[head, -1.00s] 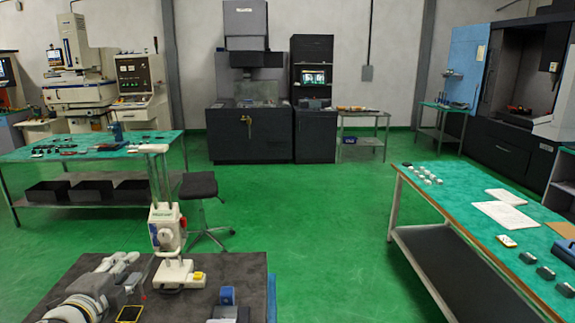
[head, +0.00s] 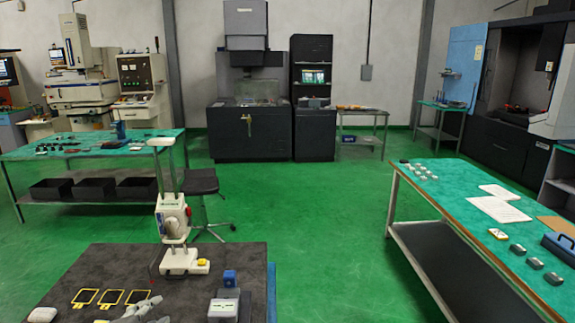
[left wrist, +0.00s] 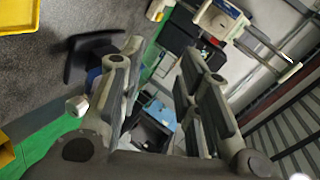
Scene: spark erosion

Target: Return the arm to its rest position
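My left gripper (head: 145,311) shows as a grey shape at the bottom edge of the head view, over the near part of the dark work table (head: 120,265). Most of that arm is cut off by the frame. In the left wrist view the gripper's two grey fingers (left wrist: 161,60) stand apart with nothing between them. That view is tilted and looks past the fingers into the room. My right gripper is in neither view.
A green-topped table (head: 450,185) stands right. Green floor (head: 310,220) between is clear.

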